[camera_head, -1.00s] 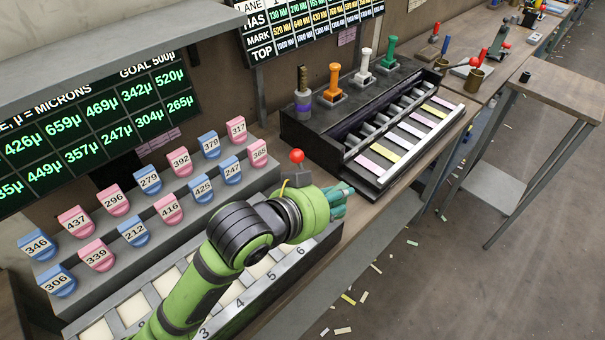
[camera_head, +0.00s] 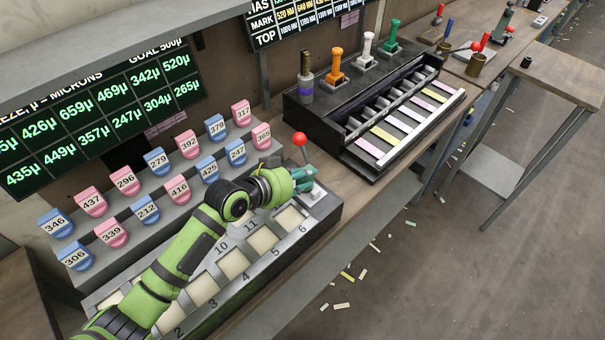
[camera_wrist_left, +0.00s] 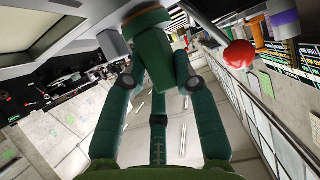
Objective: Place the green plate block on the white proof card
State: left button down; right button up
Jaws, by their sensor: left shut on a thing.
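My left gripper (camera_head: 303,178) has teal fingers and hangs at the far right end of the grey numbered bench panel, beside the red-knobbed lever. In the left wrist view its fingers (camera_wrist_left: 160,85) close around a dark green, stepped round piece (camera_wrist_left: 150,45), which I take for the green plate block; its lower part is hidden. A pale, whitish patch (camera_head: 316,193) lies just below the fingertips. Several pale strips lie on the black rack's front, one white (camera_head: 400,122). My right gripper is not in view.
A red knob (camera_head: 300,139) stands close to the gripper. The black rack (camera_head: 345,165) holds orange (camera_head: 336,58), white (camera_head: 367,42) and green (camera_head: 391,30) handled pieces. Pink and blue numbered tabs line the stepped shelf. Bare bench lies between panel and rack.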

pick_arm(q)
jog(key=shift+f, duration=0.2)
jog(key=c, duration=1.2)
grip_release()
jog(key=shift+c, duration=0.2)
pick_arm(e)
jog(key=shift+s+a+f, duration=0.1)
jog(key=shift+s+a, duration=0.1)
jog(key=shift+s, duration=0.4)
pick_arm(q)
jog(key=shift+r, duration=0.1)
jog(key=b+v, duration=0.2)
jog(key=v, duration=1)
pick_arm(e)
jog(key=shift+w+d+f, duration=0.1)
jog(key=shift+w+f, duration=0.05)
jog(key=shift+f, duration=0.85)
